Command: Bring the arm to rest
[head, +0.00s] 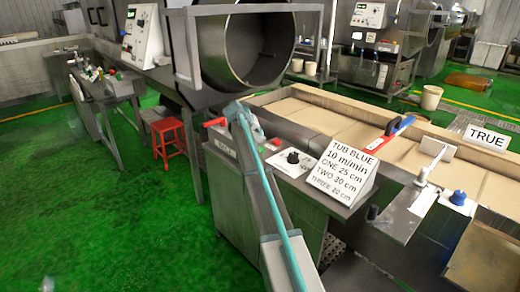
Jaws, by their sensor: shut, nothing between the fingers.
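A grey machine cabinet (228,205) stands in the middle, below a large open metal drum (258,48). A long grey bar with a teal edge (285,235) runs from the bottom of the picture up to the cabinet's top.
A sign reading "TUB BLUE" (346,172) stands beside a black knob (293,157). A red-and-blue tool (392,131) lies over the conveyor (410,150). A "TRUE" sign (486,136) is at right. A red stool (171,138) stands left. Green floor (80,220) is clear at lower left.

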